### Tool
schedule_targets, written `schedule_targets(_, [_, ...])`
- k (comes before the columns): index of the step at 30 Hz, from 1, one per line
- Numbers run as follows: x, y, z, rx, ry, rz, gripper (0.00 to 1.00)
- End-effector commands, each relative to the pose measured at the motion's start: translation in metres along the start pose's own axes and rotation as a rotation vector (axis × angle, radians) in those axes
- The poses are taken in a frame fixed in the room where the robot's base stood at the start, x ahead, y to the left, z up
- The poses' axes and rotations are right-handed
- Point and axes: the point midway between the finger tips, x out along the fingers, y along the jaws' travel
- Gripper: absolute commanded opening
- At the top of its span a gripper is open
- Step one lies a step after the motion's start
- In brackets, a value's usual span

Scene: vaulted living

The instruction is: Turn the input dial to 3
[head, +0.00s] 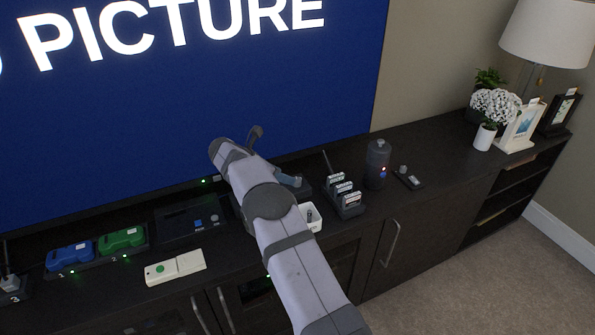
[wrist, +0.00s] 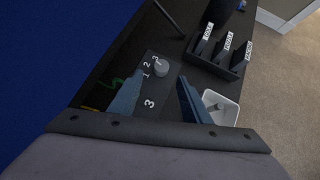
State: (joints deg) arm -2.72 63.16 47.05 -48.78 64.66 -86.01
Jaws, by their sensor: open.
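The input dial (wrist: 161,69) is a small round grey knob on a dark box (wrist: 166,102) in the wrist view. The small numerals 1, 2 and 3 are printed beside the knob, and a larger 3 is printed on the box nearer to me. I cannot tell which numeral the dial points at. My gripper (wrist: 161,77) is open, with one blue finger on each side of the box and the knob showing between the tips. I cannot tell whether the fingers touch anything. In the head view my arm hides the dial, and a blue finger (head: 290,180) shows beside it.
A white dish (wrist: 220,108) stands close to the right finger. A rack of labelled cards (head: 344,196), a dark canister (head: 377,164) and a small remote (head: 408,178) stand to the right. The blue screen (head: 200,95) rises behind. A white remote (head: 175,268) lies left.

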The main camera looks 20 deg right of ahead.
Motion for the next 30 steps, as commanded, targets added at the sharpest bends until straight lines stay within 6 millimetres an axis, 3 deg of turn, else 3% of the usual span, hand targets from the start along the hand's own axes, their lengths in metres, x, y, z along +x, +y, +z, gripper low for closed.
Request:
schedule_targets(2, [-0.003, -0.003, 0.012, 0.003, 0.001, -0.009, 0.43])
schedule_targets(3, [0.011, -0.004, 0.006, 0.002, 0.002, -0.011, 0.43])
schedule_targets(6, [0.028, -0.004, 0.006, 0.001, 0.002, -0.009, 0.43])
schedule_targets(18, [0.073, -0.003, 0.006, 0.002, 0.001, -0.005, 0.43])
schedule_targets(30, [0.068, -0.005, 0.009, -0.07, 0.002, 0.064, 0.43])
